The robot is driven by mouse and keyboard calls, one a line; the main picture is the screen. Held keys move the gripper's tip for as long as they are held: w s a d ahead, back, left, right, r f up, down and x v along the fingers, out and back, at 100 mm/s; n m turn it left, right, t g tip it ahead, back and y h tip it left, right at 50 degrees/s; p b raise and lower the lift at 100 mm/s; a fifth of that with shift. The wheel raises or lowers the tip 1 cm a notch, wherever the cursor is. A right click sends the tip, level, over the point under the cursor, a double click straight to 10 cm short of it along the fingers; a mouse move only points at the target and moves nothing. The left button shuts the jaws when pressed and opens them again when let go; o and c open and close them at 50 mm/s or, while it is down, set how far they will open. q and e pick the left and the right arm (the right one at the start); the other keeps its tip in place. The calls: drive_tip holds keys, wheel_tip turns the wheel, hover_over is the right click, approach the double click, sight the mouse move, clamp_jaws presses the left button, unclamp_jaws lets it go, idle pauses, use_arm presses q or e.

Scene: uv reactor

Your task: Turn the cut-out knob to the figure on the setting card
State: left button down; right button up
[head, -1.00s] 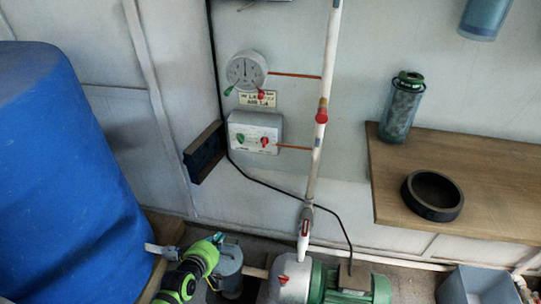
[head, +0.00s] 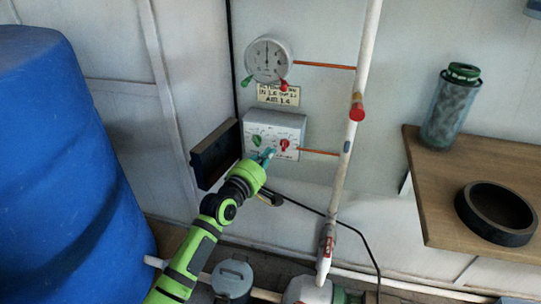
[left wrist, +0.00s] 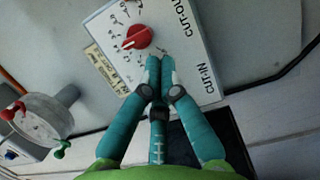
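The cut-out knob (head: 285,145) is red with a pointer, on the right of a pale control box (head: 290,122) on the wall. In the left wrist view the red knob (left wrist: 138,37) sits on a printed dial beside the words CUT-OUT. A green knob (head: 256,140) is to its left in the head view. The setting card (head: 278,95) hangs above the box; its small print is hard to read, its last line looks like "ADD 1.4". My left gripper (head: 268,154) is before the box, below the knobs. Its teal fingertips (left wrist: 160,62) are together, empty, beside the red knob.
A round gauge (head: 266,60) with green and red taps is above the card. A white pipe (head: 350,150) with a red valve runs at the right. A dark open box (head: 215,155) is close left. A blue barrel (head: 60,170) and wooden shelf (head: 470,200) flank the area.

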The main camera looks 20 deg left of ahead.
use_arm(q)
drive_tip(key=shift+x, duration=0.8)
use_arm(e)
drive_tip(key=shift+w+r, duration=0.25)
drive_tip(key=shift+r, duration=0.2)
use_arm(q)
drive_tip(key=shift+s, duration=0.1)
drive_tip(key=shift+d+f+n, duration=0.1)
drive_tip(key=shift+d+n, duration=0.1)
drive_tip(key=shift+n, duration=0.2)
drive_tip(key=shift+d, duration=0.15)
drive_tip(key=shift+d+n, duration=0.1)
drive_tip(key=shift+n, duration=0.3)
use_arm(e)
drive_tip(key=shift+w+r, duration=0.15)
